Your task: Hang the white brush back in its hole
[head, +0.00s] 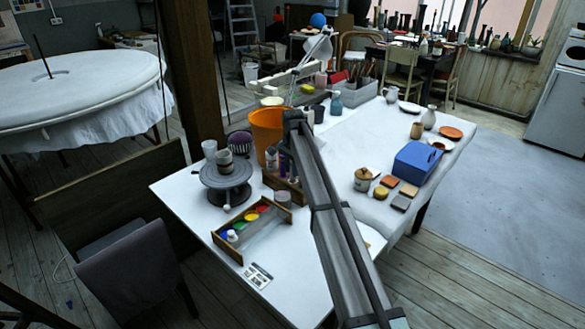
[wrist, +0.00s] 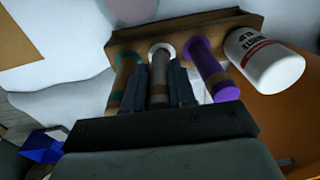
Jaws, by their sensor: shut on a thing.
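In the wrist view my gripper (wrist: 159,76) has its two dark fingers closed on either side of the white brush (wrist: 161,52), which has a white ring at its end and a grey shaft. The white brush stands between a teal-ringed brown brush (wrist: 124,78) and a purple brush (wrist: 211,72), roughly in line with them. A wooden rack (wrist: 225,25) lies just beyond their ends. I cannot tell whether the white brush sits in a hole. In the head view the wooden rack (head: 286,188) is partly behind my arm, and my gripper is hidden.
A white bottle with red print (wrist: 264,62) stands close beside the purple brush. An orange bucket (head: 266,128) is behind the rack. A paint tray (head: 240,250) and a grey turntable (head: 225,175) stand left of my arm. A blue box (head: 416,163) sits at right.

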